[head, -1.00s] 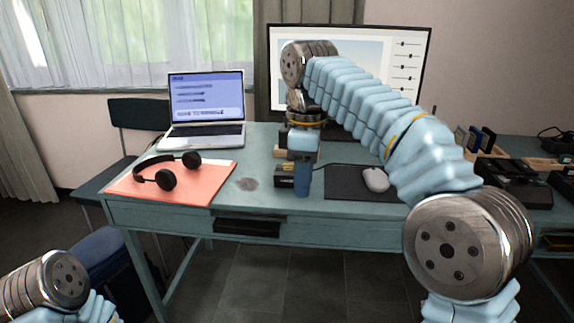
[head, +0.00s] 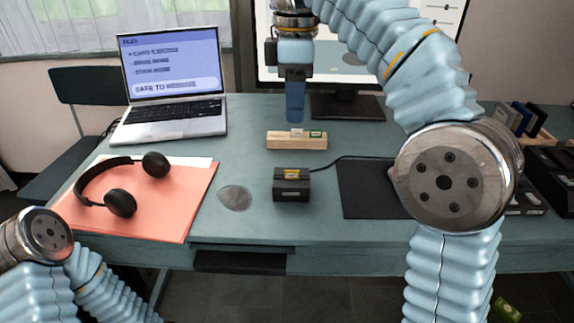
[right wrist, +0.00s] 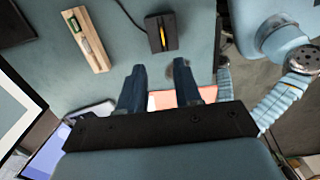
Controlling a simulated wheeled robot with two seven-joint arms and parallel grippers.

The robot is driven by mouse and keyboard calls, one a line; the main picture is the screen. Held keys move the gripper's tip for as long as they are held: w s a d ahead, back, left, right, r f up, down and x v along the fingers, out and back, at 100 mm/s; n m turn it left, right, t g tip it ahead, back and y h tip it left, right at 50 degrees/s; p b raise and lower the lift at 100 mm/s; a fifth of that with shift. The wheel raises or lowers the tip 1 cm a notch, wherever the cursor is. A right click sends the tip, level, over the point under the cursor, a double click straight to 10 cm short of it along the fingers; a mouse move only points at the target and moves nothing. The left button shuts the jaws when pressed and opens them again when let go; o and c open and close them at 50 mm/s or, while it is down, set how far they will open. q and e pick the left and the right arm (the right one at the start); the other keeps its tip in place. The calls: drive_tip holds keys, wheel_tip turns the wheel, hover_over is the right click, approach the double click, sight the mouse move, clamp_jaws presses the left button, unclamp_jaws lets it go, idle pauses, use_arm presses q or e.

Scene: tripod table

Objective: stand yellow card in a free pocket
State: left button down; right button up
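The yellow card (head: 292,173) sits in the top of a small black card reader (head: 291,190), with only its upper edge showing. It also shows as a yellow strip in the right wrist view (right wrist: 163,38). A pale wooden holder (head: 283,142) lies behind the reader, with a white card (head: 297,132) and a green card (head: 316,133) in it. Its left part looks bare; single pockets are too small to make out. My right gripper (head: 295,112) points down above the desk near the holder. In the right wrist view its fingers (right wrist: 158,88) are apart and empty. My left gripper is out of view.
A laptop (head: 172,82) reads "SAFE TO REMOVE". Headphones (head: 119,190) lie on an orange folder (head: 180,210) at left. A dark mat (head: 370,200) is right of the reader, partly behind my right arm. A monitor (head: 345,105) stands behind. A cable leaves the reader.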

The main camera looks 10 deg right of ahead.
sight(292, 178)
drive_tip(key=f, duration=1.3)
drive_tip(key=shift+s+a+f, duration=0.15)
drive_tip(key=shift+s+a, duration=0.05)
drive_tip(key=shift+a, duration=0.05)
drive_tip(key=shift+c, duration=0.2)
clamp_jaws()
